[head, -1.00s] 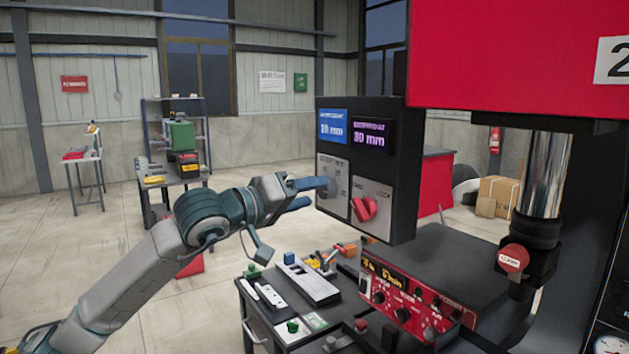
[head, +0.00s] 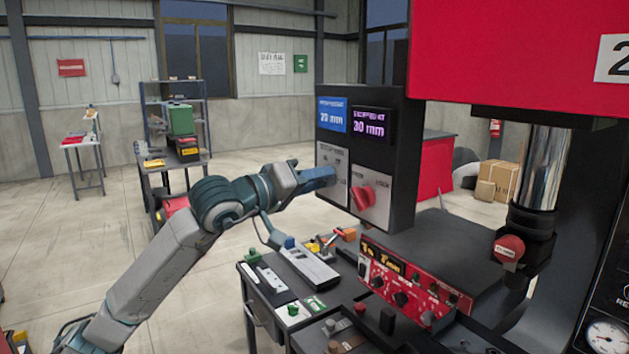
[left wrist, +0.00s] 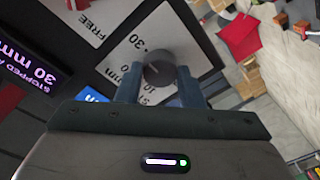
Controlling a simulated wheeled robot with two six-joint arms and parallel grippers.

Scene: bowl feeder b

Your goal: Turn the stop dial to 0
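The dark round stop dial (left wrist: 160,70) sits on a light plate with printed marks, including 30 and 10 mm, in the left wrist view. In the head view the plate (head: 332,157) is on the black control box, and my gripper hides the dial. My left gripper (head: 325,178) is at the dial. In the left wrist view its two fingers (left wrist: 159,82) stand on either side of the dial, very close to it. I cannot tell whether they touch it. My right gripper is not in view.
A red knob (head: 363,198) is on the plate just right of the dial. A blue readout (head: 332,115) shows 20 mm and a purple one (head: 369,124) shows 30 mm. A red machine body (head: 520,50) overhangs at right. A cart with tools (head: 265,295) stands below.

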